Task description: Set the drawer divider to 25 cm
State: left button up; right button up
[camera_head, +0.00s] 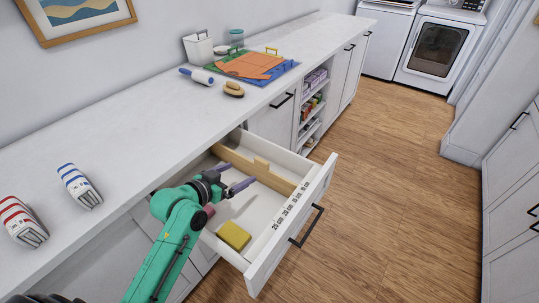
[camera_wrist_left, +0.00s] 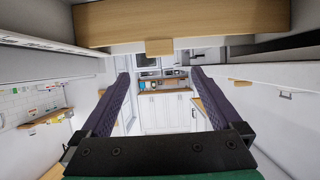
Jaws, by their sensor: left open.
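The white drawer (camera_head: 262,249) is pulled open. A pale wooden divider (camera_head: 234,158) with a small tab (camera_head: 261,164) stands across its far part. Its front end meets the drawer front near the far end of a row of black cm labels (camera_head: 291,206); the nearest label looks like 25 cm, the others are hard to read. My left gripper (camera_head: 243,175) is open and empty over the drawer, on the near side of the divider. In the left wrist view the divider (camera_wrist_left: 220,20) crosses the top and its tab (camera_wrist_left: 159,46) lies beyond the parted fingers. My right gripper is not in view.
A yellow sponge (camera_head: 234,235) lies in the drawer's near part. Wooden floor (camera_head: 380,190) is clear to the right.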

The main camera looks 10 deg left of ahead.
aim_at(260, 163)
pick_arm(q)
jog(key=x, duration=1.2)
jog(key=shift+w, duration=0.2)
jog(key=shift+w+d+f, duration=0.15)
jog(key=shift+w, duration=0.05)
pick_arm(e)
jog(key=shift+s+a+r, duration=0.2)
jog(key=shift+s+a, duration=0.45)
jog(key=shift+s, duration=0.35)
pick_arm(q)
jog(key=shift+c, duration=0.3)
grip_shut()
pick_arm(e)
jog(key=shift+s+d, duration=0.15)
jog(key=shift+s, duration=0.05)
